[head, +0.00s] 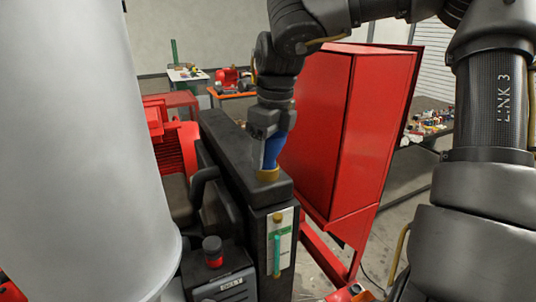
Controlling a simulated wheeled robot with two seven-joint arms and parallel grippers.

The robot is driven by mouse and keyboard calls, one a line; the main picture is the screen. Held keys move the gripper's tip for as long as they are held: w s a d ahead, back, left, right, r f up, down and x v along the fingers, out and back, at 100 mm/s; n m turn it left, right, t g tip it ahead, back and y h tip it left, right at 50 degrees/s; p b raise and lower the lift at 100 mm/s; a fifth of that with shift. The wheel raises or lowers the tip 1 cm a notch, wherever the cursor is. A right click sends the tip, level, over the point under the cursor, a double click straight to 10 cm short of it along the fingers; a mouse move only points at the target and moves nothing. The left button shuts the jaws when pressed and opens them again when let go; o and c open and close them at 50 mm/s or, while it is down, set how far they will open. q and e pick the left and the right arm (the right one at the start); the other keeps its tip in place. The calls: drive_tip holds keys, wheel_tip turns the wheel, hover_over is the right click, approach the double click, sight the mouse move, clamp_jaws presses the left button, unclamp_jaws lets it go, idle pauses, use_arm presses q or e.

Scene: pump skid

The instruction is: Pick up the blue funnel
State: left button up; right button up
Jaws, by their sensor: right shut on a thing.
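The blue funnel (273,150) stands upright above the front end of the black tank top, partly covered by my gripper. A brass-coloured ring (267,175) is at its lower end on the tank; I cannot tell whether the funnel sits inside it or just above. My right gripper (267,137) comes down from above and is shut on the funnel. My left gripper is not in view.
The black tank (235,160) has a sight gauge (277,250) on its front. A red cabinet (335,130) stands close on the right. A red motor (178,150) and a large grey cylinder (85,150) are on the left. A red-capped black unit (213,250) is in front.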

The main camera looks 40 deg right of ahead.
wheel_tip(320, 180, up, 10)
drive_tip(key=shift+f, duration=0.2)
idle(0.4)
